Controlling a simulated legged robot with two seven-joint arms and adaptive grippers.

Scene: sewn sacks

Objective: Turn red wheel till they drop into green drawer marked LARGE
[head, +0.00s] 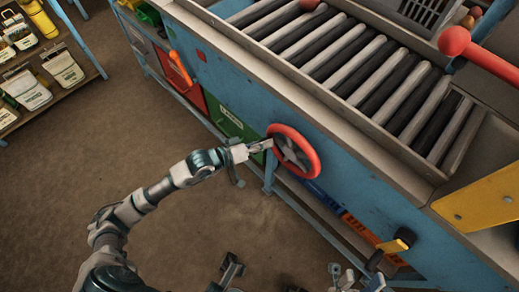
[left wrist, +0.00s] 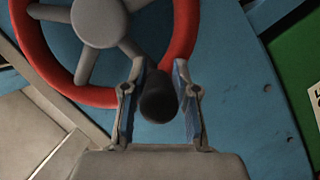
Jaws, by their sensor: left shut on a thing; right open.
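The red wheel (head: 293,151) is mounted on the blue side of the machine. In the left wrist view, its red rim (left wrist: 180,35), grey spokes and hub fill the upper left. My left gripper (head: 268,146) is at the wheel's left side. In the left wrist view, its fingers (left wrist: 158,80) are on either side of the wheel's black knob (left wrist: 158,100), shut on it. The green drawer (head: 230,122) with a white label is left of the wheel; its lettering is too small to read surely. My right gripper (head: 356,277) is at the bottom edge, open and partly cut off.
A roller bed (head: 340,62) runs along the machine top, with a reddish round thing (head: 308,4) at its upper end. A red-knobbed lever (head: 455,40) and yellow plate (head: 485,203) are at right. A shelf of sacks (head: 62,70) stands at upper left. Brown floor is clear at left.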

